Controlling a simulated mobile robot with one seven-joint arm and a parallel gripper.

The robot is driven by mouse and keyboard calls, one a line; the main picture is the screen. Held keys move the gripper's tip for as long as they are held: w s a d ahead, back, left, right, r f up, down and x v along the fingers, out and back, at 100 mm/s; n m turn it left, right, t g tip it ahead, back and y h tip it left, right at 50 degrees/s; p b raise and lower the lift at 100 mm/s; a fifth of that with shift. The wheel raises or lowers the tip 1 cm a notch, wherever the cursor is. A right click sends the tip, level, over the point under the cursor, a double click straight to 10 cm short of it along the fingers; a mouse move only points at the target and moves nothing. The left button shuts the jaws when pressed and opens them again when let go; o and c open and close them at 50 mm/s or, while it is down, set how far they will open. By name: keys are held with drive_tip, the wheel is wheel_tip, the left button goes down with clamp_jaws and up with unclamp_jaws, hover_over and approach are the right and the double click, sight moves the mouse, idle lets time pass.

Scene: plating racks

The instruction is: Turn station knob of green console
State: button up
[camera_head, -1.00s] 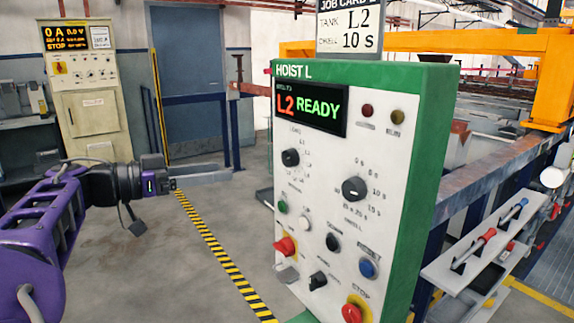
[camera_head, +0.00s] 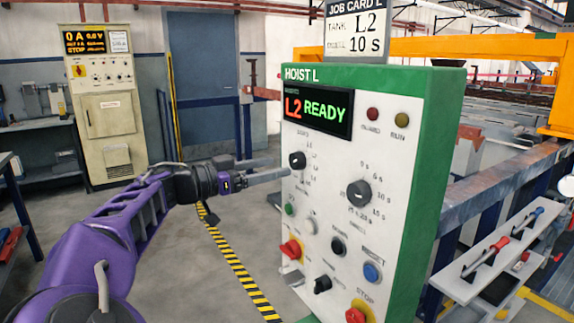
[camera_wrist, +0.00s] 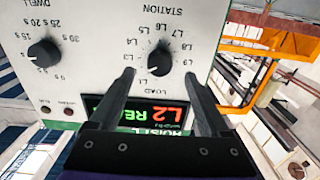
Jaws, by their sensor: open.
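The green console (camera_head: 433,150), labelled HOIST L, has a white front panel, and its display (camera_head: 317,110) reads L2 READY. The black station knob (camera_head: 297,160) is at the panel's upper left. In the wrist view the panel appears upside down, and the station knob (camera_wrist: 159,61) sits inside a ring of labels from LOAD through L1 to L9. My gripper (camera_head: 280,169) is open, its fingers pointing at the panel just beside the knob. In the wrist view my gripper (camera_wrist: 159,74) has one fingertip on each side of the knob. Contact cannot be told.
The dwell knob (camera_head: 358,192) is right of the station knob, and shows in the wrist view (camera_wrist: 44,52). Below are buttons and a red emergency knob (camera_head: 292,249). A job card (camera_head: 354,30) above reads L2, 10 s. A tool shelf (camera_head: 495,255) is at right.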

sight(293, 163)
drive_tip(key=shift+x, duration=2.3)
clamp_jaws()
drive_tip(key=n+p, duration=0.1)
drive_tip(key=n, duration=0.5)
drive_tip(key=shift+r, duration=0.1)
drive_tip(key=n+p, duration=0.2)
drive_tip(key=n, duration=0.2)
drive_tip(key=shift+s, duration=0.1)
drive_tip(key=shift+n+p, duration=0.65)
drive_tip(key=shift+n, duration=0.25)
